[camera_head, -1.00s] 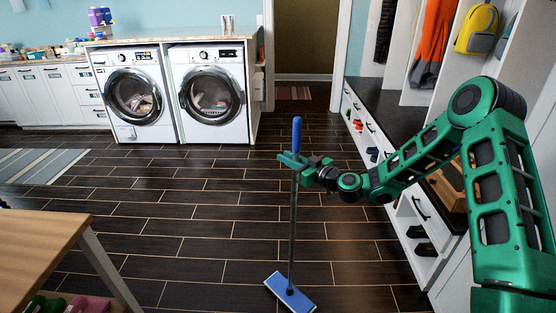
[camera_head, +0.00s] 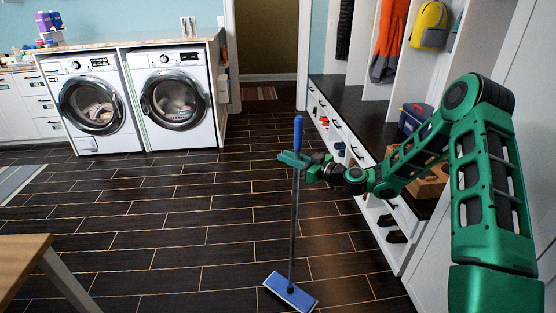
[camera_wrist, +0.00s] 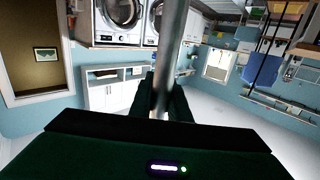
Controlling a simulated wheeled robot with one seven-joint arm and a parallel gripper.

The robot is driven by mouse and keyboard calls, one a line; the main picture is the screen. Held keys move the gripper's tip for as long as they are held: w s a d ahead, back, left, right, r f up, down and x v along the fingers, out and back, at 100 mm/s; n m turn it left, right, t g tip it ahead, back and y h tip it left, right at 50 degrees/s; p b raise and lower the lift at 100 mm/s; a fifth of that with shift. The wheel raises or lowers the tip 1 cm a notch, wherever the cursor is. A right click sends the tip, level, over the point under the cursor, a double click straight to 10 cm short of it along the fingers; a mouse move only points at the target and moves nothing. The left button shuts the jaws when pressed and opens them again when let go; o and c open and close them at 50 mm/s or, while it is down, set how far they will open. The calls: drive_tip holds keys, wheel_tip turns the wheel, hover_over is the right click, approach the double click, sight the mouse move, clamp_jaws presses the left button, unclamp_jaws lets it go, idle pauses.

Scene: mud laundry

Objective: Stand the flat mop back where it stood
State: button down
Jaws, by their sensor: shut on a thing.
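The flat mop (camera_head: 293,225) is upright in the middle of the head view, with a blue grip at the top, a grey pole and a blue flat head (camera_head: 290,292) low over the dark floor. I cannot tell whether the head touches the floor. My gripper (camera_head: 296,160) is shut around the pole just below the blue grip. In the wrist view the grey pole (camera_wrist: 170,60) runs up from between my fingers (camera_wrist: 162,95). The mop's head is not in the wrist view.
Two white front-loading machines (camera_head: 178,100) stand at the back left. A bench with cubbies (camera_head: 352,108) lines the right side, with a dark blue bin (camera_head: 412,118) on it. A wooden table (camera_head: 22,262) is at the lower left. The middle floor is clear.

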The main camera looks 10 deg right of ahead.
drive_tip(key=d+f, duration=0.2)
drive_tip(key=d, duration=0.5)
drive_tip(key=shift+d, duration=0.4)
drive_tip(key=shift+f, duration=0.5)
idle(0.7)
drive_tip(key=c, duration=1.6)
unclamp_jaws()
